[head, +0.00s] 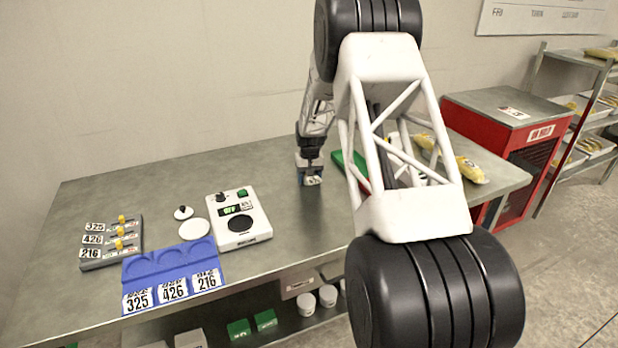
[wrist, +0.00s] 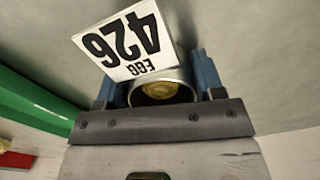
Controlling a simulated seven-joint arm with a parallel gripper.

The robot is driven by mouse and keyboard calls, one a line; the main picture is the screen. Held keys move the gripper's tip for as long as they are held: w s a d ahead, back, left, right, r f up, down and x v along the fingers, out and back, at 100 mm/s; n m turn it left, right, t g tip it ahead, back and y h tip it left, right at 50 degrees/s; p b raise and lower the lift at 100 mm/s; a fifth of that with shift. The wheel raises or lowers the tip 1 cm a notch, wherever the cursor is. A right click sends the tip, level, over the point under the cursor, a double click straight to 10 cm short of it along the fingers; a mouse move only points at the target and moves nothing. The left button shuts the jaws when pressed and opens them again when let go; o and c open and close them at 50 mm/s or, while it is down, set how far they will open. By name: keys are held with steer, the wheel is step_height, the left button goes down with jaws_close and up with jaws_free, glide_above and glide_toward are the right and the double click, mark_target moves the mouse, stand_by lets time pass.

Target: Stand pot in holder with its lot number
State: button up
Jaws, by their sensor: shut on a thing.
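My gripper (head: 310,165) is over the table, right of the white device. In the wrist view my gripper (wrist: 163,85) has its blue fingers shut on either side of a small round metal pot (wrist: 150,76) with yellow contents. A white card on the pot (wrist: 118,40) reads "EGG 426" and shows upside down. In the head view the pot is mostly hidden by the gripper. I cannot tell whether it touches the table. The blue holder (head: 146,266) is at the front left, with three round recesses, apparently empty, labelled 325, 426 and 216 from left to right.
A grey block (head: 98,264) with yellow knobs labelled 325, 426 and 216 stands left of the holder. A white device (head: 226,240) with a dark disc stands right of it. A white disc (head: 194,230) lies between. A green object (wrist: 30,98) is near the gripper.

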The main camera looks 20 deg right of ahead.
steer(key=shift+f, duration=0.1)
steer(key=o, duration=1)
step_height(320, 180, up, 12)
steer(key=shift+d, duration=0.15)
stand_by(0.4)
stand_by(0.5)
